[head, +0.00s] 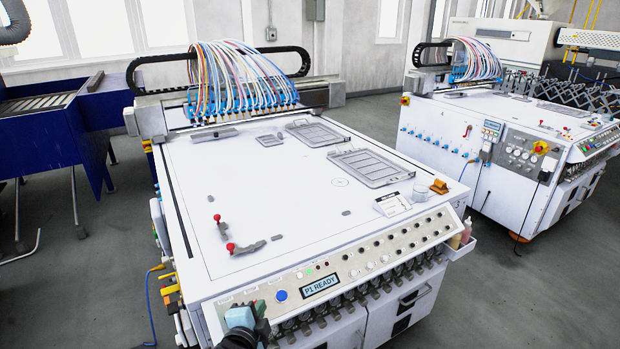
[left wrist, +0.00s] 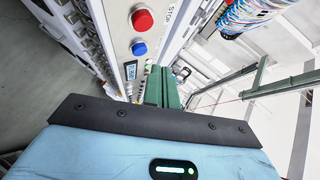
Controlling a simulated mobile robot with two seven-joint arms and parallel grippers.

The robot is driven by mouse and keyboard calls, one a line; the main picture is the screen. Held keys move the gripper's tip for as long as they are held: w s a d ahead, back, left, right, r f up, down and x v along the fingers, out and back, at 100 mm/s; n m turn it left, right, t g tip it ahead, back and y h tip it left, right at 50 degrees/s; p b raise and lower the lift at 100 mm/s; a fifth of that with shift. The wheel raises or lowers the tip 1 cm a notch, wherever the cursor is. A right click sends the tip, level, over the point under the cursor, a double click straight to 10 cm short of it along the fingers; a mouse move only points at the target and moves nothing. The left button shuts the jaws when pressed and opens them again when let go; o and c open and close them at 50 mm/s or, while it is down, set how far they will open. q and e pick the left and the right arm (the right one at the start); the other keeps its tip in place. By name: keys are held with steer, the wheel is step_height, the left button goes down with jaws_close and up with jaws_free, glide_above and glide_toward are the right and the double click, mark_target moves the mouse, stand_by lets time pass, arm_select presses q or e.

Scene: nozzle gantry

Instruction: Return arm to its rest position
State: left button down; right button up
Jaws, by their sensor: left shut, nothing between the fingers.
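My left gripper (head: 259,308) is at the bottom of the head view, in front of the left end of the machine's control panel. In the left wrist view its green fingers (left wrist: 162,88) are together, with nothing between them. The panel's blue button (head: 281,295) is just to the right of the gripper in the head view and also shows in the left wrist view (left wrist: 138,48). A red STOP button (left wrist: 142,20) shows only in the left wrist view. I cannot tell the exact gap between fingers and panel. My right gripper is not in view.
The white gantry table (head: 250,190) fills the middle, with grey trays (head: 370,167), red-knobbed clamps (head: 245,247) and an orange block (head: 439,186) on it. The panel display (head: 320,286) reads "P1 READY". A second machine (head: 500,140) stands at right, a blue unit (head: 50,130) at left.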

arm_select(q)
steer(key=s+a+f+n+g, duration=0.1)
steer(key=s+f+n, duration=0.3)
steer(key=s, duration=0.6)
steer(key=s+a+f+n+g, duration=0.2)
steer(key=s+f+n, duration=0.2)
steer(key=s, duration=0.6)
steer(key=s+a+f+n+g, duration=0.1)
steer(key=s+f+n, duration=0.4)
steer(key=s, duration=0.5)
step_height(320, 180, down, 3)
steer(key=shift+s+a+r+h, duration=0.2)
steer(key=shift+s+a+h, duration=0.2)
steer(key=shift+a, duration=0.1)
steer(key=shift+a, duration=0.1)
